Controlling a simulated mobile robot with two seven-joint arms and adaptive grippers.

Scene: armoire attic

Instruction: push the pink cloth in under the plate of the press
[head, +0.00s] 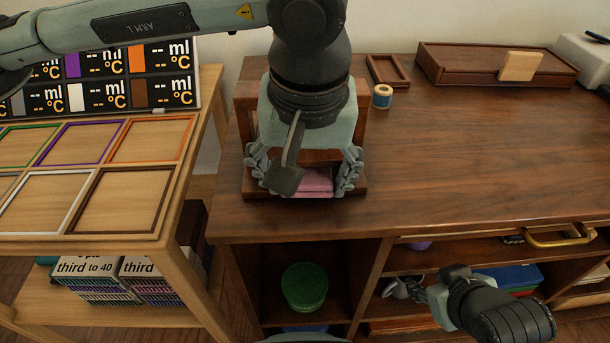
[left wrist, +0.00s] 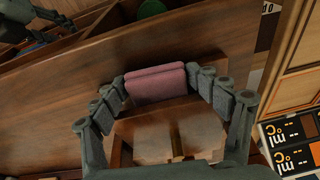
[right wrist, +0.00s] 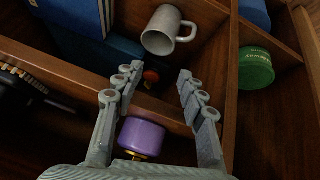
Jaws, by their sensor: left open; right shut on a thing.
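The pink cloth (head: 313,183), folded, lies at the front of the wooden press (head: 244,110), partly hidden by my left gripper in the head view. In the left wrist view the cloth (left wrist: 155,83) lies against the edge of the press's wooden plate (left wrist: 165,132); I cannot tell whether any of it is beneath. My left gripper (left wrist: 163,82) is open, with its fingers on either side of the cloth. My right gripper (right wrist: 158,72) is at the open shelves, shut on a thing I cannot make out. A grey mug (right wrist: 168,32) is just beyond its fingertips.
A blue spool (head: 382,97), a small wooden tray (head: 388,70) and a long wooden box (head: 460,65) stand behind on the cabinet top. Its middle and right are clear. A green tin (head: 304,287) and a purple object (right wrist: 142,137) are in the shelves. Coloured frames lie on the left table.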

